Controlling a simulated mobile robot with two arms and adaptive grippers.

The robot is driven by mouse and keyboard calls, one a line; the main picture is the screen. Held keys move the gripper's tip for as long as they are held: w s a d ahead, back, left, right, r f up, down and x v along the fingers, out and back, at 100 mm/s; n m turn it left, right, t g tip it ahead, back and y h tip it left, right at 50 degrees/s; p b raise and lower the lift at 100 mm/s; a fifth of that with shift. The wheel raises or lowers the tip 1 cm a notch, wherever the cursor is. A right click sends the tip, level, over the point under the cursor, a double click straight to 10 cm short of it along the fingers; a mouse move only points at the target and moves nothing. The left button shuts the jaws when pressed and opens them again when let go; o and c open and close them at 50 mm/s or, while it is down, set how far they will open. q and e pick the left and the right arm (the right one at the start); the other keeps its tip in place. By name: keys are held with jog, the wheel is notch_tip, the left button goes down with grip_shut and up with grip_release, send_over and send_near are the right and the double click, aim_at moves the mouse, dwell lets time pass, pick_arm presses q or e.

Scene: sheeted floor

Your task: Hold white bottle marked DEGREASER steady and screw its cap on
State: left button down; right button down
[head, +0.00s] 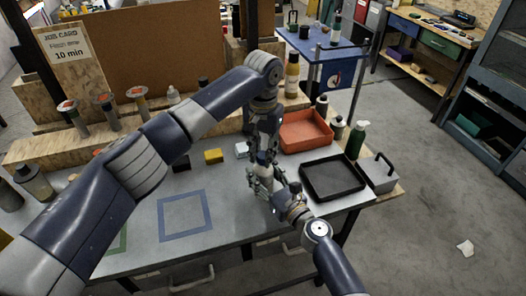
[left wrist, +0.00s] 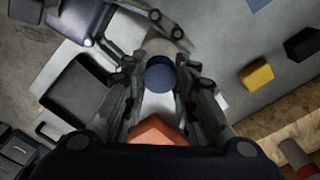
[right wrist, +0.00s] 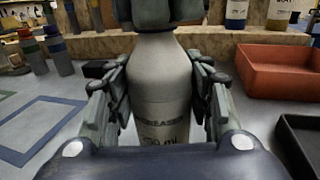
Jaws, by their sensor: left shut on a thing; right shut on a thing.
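The white bottle marked DEGREASER (right wrist: 160,95) stands upright on the grey table, its label partly readable in the right wrist view. My right gripper (right wrist: 160,110) is shut on the bottle's body, one finger on each side. My left gripper (left wrist: 160,85) points down from above and is shut on the dark blue cap (left wrist: 160,74), at the top of the bottle. In the head view the bottle (head: 265,168) is mostly hidden between my left gripper (head: 264,160) and my right gripper (head: 268,185). The cap's seating on the neck cannot be told.
An orange tray (head: 326,139) and a black tray (head: 358,190) lie right of the bottle. A yellow block (head: 213,156) sits to the left, with a blue square outline (head: 183,238) taped on the table. A green bottle (head: 357,138) stands at the right.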

pick_arm(q)
jog(key=m, duration=0.4)
jog(key=c, duration=1.2)
grip_release()
notch_tip(320, 180, up, 12)
jog(key=shift+f, duration=0.1)
pick_arm(e)
jog(key=c, duration=0.7)
grip_release()
